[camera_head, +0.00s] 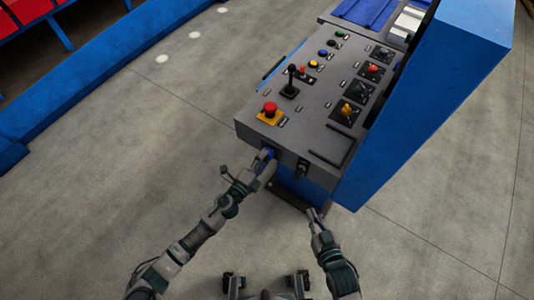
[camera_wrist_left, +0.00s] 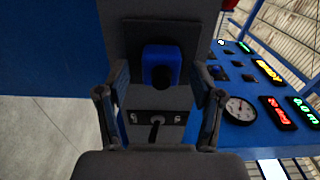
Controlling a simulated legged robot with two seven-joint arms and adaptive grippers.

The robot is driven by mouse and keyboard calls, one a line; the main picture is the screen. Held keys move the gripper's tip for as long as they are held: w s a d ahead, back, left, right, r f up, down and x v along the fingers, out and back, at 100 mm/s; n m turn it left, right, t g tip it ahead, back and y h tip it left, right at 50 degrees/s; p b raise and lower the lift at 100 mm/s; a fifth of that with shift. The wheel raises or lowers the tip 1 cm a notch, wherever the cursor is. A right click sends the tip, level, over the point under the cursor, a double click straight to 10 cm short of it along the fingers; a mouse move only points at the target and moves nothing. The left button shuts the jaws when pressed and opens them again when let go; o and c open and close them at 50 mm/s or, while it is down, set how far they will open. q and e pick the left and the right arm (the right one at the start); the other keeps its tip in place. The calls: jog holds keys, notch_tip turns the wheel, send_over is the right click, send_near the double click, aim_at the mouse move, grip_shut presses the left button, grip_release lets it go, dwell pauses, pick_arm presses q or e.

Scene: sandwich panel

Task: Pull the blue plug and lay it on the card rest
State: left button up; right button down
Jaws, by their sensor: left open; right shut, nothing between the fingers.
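The blue plug (camera_wrist_left: 161,66) sits in a dark socket plate, centred in the left wrist view. In the head view only a bit of its blue (camera_head: 267,153) shows at the panel's front face. My left gripper (camera_head: 248,168) is open at that face; in the left wrist view its fingers (camera_wrist_left: 161,85) stand on either side of the plug, with gaps. My right gripper (camera_head: 315,214) is shut and empty, low in front of the panel. A raised dark edge (camera_head: 331,157) lies on the panel's near right corner; I cannot tell whether it is the card rest.
The grey panel (camera_head: 250,128) carries a red mushroom button (camera_head: 270,109), a black joystick (camera_head: 290,84) and several knobs. A dark fitting (camera_head: 302,169) juts from its front face. A blue cabinet (camera_head: 430,100) stands to the right.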

pick_arm(q)
jog(key=shift+w+d, duration=0.45)
jog(key=shift+w, duration=0.15)
pick_arm(e)
jog(key=shift+w+a+r, duration=0.1)
jog(key=shift+w+r, duration=0.05)
jog(key=shift+r, duration=0.05)
pick_arm(q)
jog(key=shift+r, duration=0.1)
pick_arm(e)
jog(key=shift+r, duration=0.25)
dwell(0.4)
jog(key=shift+r, duration=0.1)
pick_arm(q)
grip_shut()
jog(key=shift+s+a, duration=0.1)
